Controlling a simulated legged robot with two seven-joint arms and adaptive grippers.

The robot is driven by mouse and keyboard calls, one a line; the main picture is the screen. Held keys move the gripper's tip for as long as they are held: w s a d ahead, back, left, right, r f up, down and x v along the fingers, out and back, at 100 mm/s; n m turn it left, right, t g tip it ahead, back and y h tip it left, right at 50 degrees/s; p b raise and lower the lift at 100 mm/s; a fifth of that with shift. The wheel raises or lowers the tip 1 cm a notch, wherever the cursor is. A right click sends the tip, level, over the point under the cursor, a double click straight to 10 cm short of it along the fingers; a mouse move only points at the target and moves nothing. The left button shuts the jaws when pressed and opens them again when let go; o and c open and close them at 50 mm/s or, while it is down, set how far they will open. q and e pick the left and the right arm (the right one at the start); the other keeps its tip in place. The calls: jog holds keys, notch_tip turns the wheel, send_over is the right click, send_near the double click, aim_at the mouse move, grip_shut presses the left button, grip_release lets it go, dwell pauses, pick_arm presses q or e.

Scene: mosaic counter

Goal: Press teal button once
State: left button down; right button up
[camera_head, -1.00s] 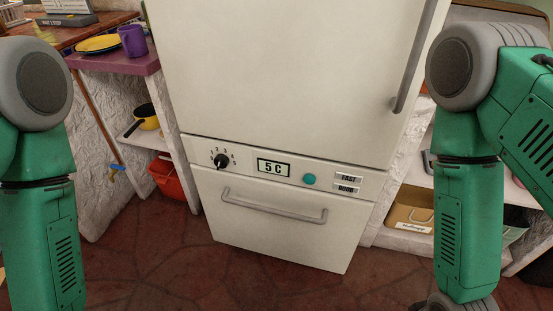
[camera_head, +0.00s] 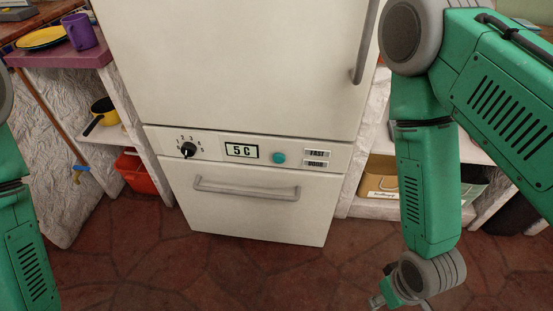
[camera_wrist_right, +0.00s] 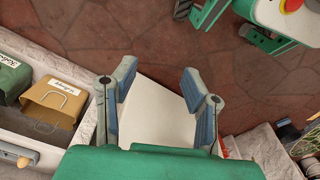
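The teal button (camera_head: 279,158) is a small round disc on the front panel of the white fridge (camera_head: 240,60). It sits between the display (camera_head: 241,151) reading 5 C and two small label plates (camera_head: 316,158). My right gripper (camera_head: 382,300) is low at the bottom of the head view, right of the fridge and well apart from the button. In the right wrist view it (camera_wrist_right: 158,95) is open, with its two blue-padded fingers spread and nothing between them. My left arm shows at the left edge of the head view, but its gripper is out of frame.
A black dial (camera_head: 188,150) sits left of the display, above the drawer handle (camera_head: 246,189). A red bin (camera_head: 136,173) and a yellow pan (camera_head: 103,112) are at left. A cardboard box (camera_head: 381,183) stands on the right shelf. The tiled floor before the fridge is clear.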

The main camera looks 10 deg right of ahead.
jog(key=shift+c, duration=0.4)
grip_shut()
